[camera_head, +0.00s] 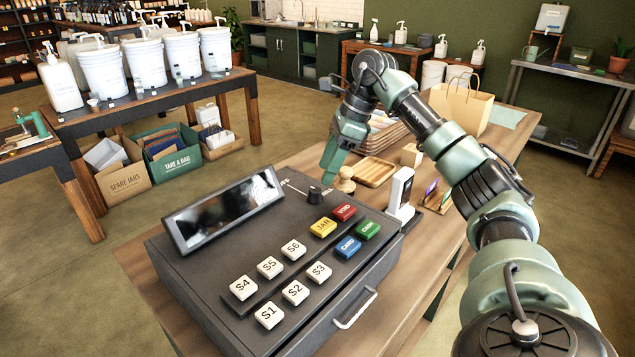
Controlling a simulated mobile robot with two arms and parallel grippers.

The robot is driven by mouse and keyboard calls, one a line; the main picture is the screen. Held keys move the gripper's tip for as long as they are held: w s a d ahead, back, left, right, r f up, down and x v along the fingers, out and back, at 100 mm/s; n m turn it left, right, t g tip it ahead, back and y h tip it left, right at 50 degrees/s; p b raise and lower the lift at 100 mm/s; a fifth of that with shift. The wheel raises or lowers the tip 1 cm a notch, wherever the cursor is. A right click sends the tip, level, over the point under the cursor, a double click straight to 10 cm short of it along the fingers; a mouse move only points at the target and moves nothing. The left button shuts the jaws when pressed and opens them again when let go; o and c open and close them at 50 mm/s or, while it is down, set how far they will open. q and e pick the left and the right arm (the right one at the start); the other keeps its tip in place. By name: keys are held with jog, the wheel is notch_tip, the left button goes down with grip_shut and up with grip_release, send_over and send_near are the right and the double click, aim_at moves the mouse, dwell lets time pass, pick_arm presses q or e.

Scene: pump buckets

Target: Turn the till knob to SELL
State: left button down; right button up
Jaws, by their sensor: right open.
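The till (215,265) is a dark grey box on the wooden counter, with a tilted display (225,210) at its back left. The till knob (315,195) is a small black knob on the till's top, right of the display. Tiny marks beside the knob are too small to read. My right gripper (327,178) is open, with its fingers pointing down just behind and above the knob. I cannot tell whether a finger touches the knob. My left gripper is not in view.
White keys (270,267) and coloured keys (345,211) cover the till's top in front of the knob. A wooden stamp (346,180), a wooden tray (375,172), a white card reader (401,190) and a paper bag (461,107) stand behind it.

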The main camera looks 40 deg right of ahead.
aim_at(317, 189)
jog(key=x, duration=0.5)
jog(key=shift+a+p, duration=0.2)
jog(key=shift+p, duration=0.1)
jog(key=shift+a+f, duration=0.1)
jog(key=shift+f, duration=0.25)
jog(key=shift+w+f, duration=0.15)
jog(key=shift+f, duration=0.05)
jog(key=c, duration=1.1)
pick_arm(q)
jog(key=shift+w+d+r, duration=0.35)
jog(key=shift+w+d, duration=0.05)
pick_arm(e)
grip_shut()
